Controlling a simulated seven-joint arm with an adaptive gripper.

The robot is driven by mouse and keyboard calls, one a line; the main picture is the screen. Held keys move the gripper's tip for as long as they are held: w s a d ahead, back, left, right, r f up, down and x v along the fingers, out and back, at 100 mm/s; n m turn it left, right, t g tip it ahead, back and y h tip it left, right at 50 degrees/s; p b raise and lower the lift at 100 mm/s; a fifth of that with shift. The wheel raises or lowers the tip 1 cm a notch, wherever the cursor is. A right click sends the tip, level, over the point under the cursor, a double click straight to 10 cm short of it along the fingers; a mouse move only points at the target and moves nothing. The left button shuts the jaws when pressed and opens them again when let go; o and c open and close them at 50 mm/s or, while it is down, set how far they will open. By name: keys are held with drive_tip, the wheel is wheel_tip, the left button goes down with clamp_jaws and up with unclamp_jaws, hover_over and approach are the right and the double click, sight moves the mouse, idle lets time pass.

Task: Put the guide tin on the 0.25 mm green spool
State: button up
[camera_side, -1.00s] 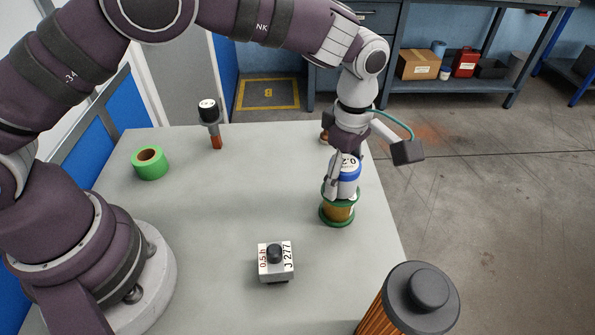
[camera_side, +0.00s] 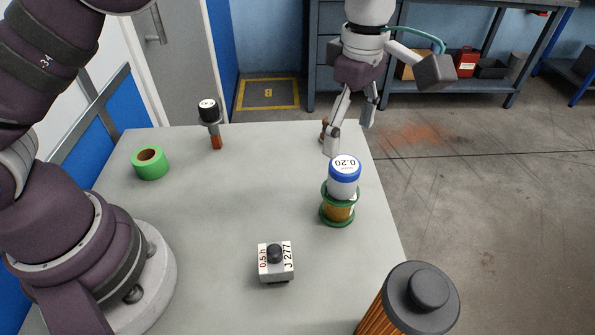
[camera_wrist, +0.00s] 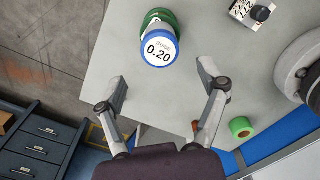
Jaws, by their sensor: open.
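The guide tin (camera_side: 343,185) is a white tin with a blue-rimmed lid marked 0.20. It stands upright on the green spool (camera_side: 338,213) with gold wire, near the table's right edge. In the wrist view the tin's lid (camera_wrist: 160,49) faces me, and part of the green spool (camera_wrist: 160,16) shows behind it. The spool's size marking cannot be read. My gripper (camera_side: 350,132) is open and empty, above and behind the tin and apart from it. In the wrist view its spread fingers (camera_wrist: 163,84) lie below the tin, not touching it.
A block with a black knob (camera_side: 275,261) stands at the front middle. A green tape roll (camera_side: 150,163) is at the left, and a black-topped tool (camera_side: 210,122) stands at the back. A grey-capped copper coil (camera_side: 421,300) is at front right. The table's middle (camera_side: 240,195) is clear.

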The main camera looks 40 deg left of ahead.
sight(345, 163)
wheel_tip(345, 163, up, 3)
drive_tip(key=shift+r, duration=0.2)
drive_tip(key=s+a+r+m+t, duration=0.4)
drive_tip(key=s+a+r+m, duration=0.2)
drive_tip(key=s+a+m, duration=0.5)
drive_tip(key=s+a+f+m+t, duration=0.1)
drive_tip(key=s+a+f+m, duration=0.2)
drive_tip(key=m, duration=0.4)
drive_tip(key=shift+s+a+f+t, duration=0.2)
drive_tip(key=shift+a+t, duration=0.1)
drive_tip(key=shift+a, duration=0.35)
